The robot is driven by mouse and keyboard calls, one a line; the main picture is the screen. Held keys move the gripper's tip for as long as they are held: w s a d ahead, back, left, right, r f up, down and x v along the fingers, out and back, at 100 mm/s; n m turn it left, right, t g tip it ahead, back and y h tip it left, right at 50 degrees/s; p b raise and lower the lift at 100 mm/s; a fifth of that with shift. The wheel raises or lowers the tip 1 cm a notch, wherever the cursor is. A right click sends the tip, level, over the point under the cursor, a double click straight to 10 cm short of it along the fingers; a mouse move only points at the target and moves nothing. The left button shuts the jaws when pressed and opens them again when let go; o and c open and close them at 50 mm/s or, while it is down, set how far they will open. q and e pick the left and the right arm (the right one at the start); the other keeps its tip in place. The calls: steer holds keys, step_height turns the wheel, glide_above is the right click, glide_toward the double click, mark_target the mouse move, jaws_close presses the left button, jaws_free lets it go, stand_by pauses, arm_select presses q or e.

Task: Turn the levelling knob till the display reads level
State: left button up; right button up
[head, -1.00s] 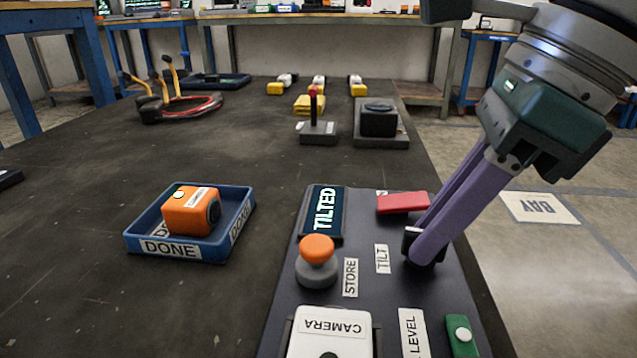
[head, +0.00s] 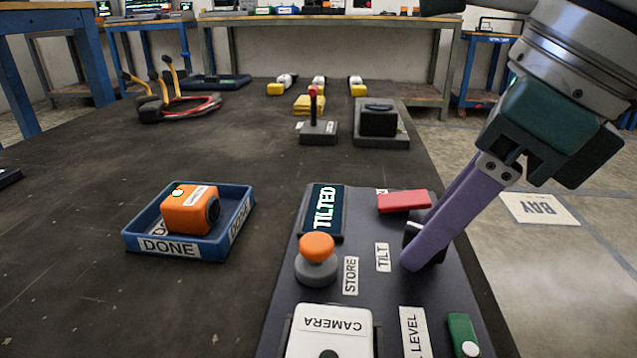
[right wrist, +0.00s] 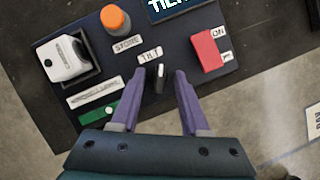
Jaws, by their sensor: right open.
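The display (head: 324,210) on the dark panel reads TILTED. A black knob with a pale mark (head: 411,231) sits beside the TILT label (head: 382,257); it also shows in the right wrist view (right wrist: 159,77). My right gripper (head: 414,256) has its purple fingers down on either side of the knob. In the right wrist view the fingers (right wrist: 158,92) stand apart with the knob between their tips, and gaps show. The green piece (head: 462,331) by the LEVEL label (head: 414,333) has a pale spot near its lower end. My left gripper is out of view.
An orange-topped button (head: 317,247), a red block (head: 403,201) and a white CAMERA block (head: 329,331) are on the panel (head: 374,285). A blue DONE tray (head: 133,242) holds an orange device (head: 189,210) to the left. The table between is clear.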

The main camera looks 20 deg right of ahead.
steer(key=p+v, duration=0.3)
steer(key=v, duration=0.7)
steer(key=shift+p, duration=0.3)
